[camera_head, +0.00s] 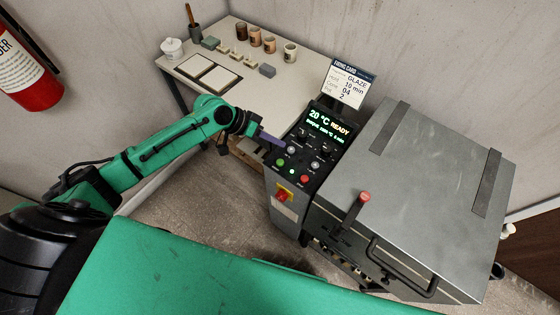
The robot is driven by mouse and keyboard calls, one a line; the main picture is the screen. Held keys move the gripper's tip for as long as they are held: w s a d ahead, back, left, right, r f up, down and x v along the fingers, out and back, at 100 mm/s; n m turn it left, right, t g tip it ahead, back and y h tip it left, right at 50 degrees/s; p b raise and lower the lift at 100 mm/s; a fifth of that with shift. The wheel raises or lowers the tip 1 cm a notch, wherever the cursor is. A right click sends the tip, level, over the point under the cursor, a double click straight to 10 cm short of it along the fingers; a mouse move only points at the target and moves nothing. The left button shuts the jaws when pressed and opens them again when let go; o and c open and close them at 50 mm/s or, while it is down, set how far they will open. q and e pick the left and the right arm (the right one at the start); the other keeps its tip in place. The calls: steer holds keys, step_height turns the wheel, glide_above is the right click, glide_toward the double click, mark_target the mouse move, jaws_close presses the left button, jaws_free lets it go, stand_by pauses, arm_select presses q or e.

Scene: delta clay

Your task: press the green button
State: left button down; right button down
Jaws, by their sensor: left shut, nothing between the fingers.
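The green button (279,162) is on the lower left of the dark control panel on the kiln's (395,185) control box. My left gripper (280,144) reaches in from the left, shut and empty. Its tips are over the upper left part of the panel, just above the green button in the picture. They look apart from the button, but the height gap is hard to judge. The display (325,120) reads 20 °C and READY. My right gripper is not in view.
A red button (304,179) and a small white light (292,171) sit beside the green button. A red switch (284,193) is on the box front. A firing card (348,84) stands behind the display. A table (225,100) with cups and clay pieces is behind my arm.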

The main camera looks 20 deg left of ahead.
arm_select(q)
steer(key=b, duration=0.7)
glide_above(280, 162)
steer(key=a, duration=0.1)
steer(key=f, duration=0.7)
steer(key=shift+s+f, duration=0.2)
steer(key=shift+s, duration=0.05)
steer(key=shift+f, duration=0.5)
steer(key=shift+f, duration=0.1)
steer(key=shift+f, duration=0.3)
